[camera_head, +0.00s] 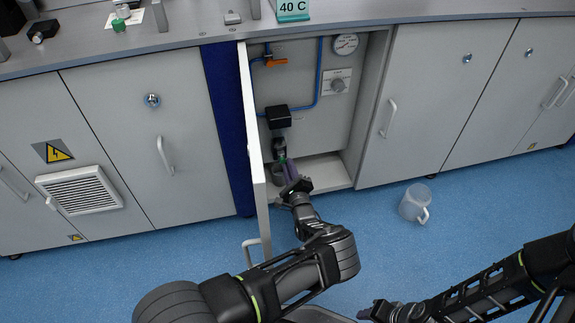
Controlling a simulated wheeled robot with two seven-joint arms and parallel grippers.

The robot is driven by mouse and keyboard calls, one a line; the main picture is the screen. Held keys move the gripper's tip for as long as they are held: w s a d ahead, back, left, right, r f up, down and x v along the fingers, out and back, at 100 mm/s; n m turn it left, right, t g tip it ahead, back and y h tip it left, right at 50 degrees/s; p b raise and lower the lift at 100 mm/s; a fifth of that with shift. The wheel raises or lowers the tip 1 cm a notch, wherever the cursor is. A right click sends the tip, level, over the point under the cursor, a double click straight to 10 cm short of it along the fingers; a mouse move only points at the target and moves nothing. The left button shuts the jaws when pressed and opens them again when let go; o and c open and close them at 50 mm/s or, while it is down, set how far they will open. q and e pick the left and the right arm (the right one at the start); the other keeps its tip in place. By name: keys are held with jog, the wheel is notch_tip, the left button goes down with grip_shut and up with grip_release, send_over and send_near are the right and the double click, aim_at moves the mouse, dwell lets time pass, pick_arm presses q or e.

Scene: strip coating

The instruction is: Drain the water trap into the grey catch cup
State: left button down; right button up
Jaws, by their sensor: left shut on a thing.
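The water trap (280,146) hangs below a black block (278,116) on the back panel inside the open cabinet. The grey catch cup (277,174) appears to stand on the cabinet floor under the trap, partly hidden by my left gripper. My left gripper (287,166) reaches into the cabinet from below. Its jaws are shut at the trap's lower end, where a small green part shows; the held part, seemingly the drain, is mostly hidden. My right gripper (367,312) is low in the picture, outside the cabinet, and its jaws are too unclear to read.
The open cabinet door (252,150) stands edge-on just left of my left arm. A translucent jug (413,203) stands on the blue floor to the right.

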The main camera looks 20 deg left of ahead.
pick_arm(q)
jog(key=n+p, duration=0.1)
jog(key=n, duration=0.3)
jog(key=r+n+p, duration=0.1)
jog(key=n+p, duration=0.1)
jog(key=n, duration=0.1)
jog(key=shift+w+d+r+n, duration=0.15)
jog(key=shift+d+r+n, duration=0.05)
jog(key=shift+n, duration=0.2)
dwell(0.3)
jog(key=c, duration=1.5)
grip_release()
jog(key=shift+o, duration=0.2)
jog(key=p+v, duration=0.2)
jog(key=v, duration=0.5)
jog(key=shift+s+d, duration=0.3)
